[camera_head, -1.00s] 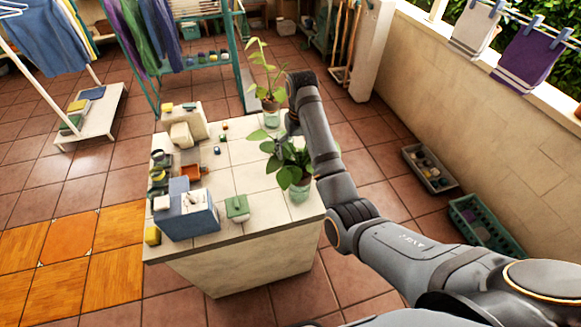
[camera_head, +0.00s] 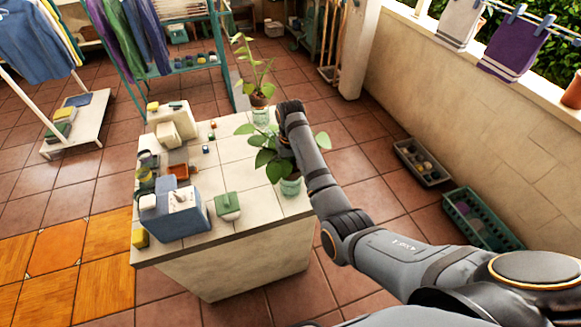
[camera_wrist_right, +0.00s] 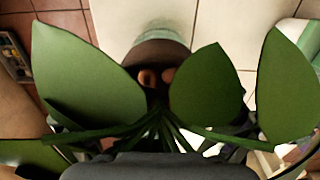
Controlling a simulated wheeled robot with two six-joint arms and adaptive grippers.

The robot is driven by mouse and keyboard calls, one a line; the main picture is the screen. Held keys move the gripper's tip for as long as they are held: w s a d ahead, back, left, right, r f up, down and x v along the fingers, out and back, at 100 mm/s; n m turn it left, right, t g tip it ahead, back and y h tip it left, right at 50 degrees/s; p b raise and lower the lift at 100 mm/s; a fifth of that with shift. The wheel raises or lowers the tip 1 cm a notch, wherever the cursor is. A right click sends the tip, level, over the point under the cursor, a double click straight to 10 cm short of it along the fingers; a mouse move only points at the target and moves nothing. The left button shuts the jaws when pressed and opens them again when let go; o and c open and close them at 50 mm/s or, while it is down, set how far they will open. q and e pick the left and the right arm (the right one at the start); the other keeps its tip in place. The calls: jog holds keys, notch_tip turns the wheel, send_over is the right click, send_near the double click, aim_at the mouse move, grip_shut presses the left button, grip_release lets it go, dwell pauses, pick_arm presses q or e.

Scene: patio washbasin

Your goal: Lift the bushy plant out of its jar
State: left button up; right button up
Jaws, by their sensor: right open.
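The bushy plant (camera_head: 268,160) has broad green leaves and stands upright in a greenish glass jar (camera_head: 290,187) at the counter's right end in the head view. In the right wrist view, its leaves (camera_wrist_right: 85,75) spread across the picture over the jar (camera_wrist_right: 165,35), with a dark cup and brown pebbles at the stem base. My right gripper (camera_wrist_right: 160,160) is open close above the plant, among the stems and leaves. Leaves and my own wrist hide its fingertips, and I cannot tell whether they touch the stems. My left gripper is not in view.
A taller plant (camera_head: 256,72) in another jar stands just behind on the counter (camera_head: 225,160). A blue box (camera_head: 178,215), a green-lidded container (camera_head: 228,205) and small items fill the counter's left side. Crates (camera_head: 480,220) lie on the floor by the right wall.

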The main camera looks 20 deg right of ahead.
aim_at(293, 165)
jog(key=shift+c, duration=0.5)
jog(key=c, duration=1.3)
jog(key=shift+r, duration=0.2)
jog(key=shift+r, duration=0.35)
jog(key=r, duration=0.1)
jog(key=s+r, duration=0.1)
jog(key=r, duration=0.1)
jog(key=shift+s+d+r, duration=0.15)
jog(key=shift+r, duration=0.15)
jog(key=s+d+r+p, duration=0.1)
jog(key=s+r+p, duration=0.1)
jog(key=s+p, duration=0.2)
jog(key=s+d+r+p, duration=0.1)
jog(key=s+r+p, duration=0.2)
jog(key=s+p, duration=0.1)
jog(key=s+d+r+p, duration=0.1)
jog(key=s+r+p, duration=0.2)
jog(key=p, duration=0.3)
jog(key=shift+s+d+r, duration=0.1)
jog(key=shift+s+r, duration=0.05)
jog(key=shift+s, duration=0.55)
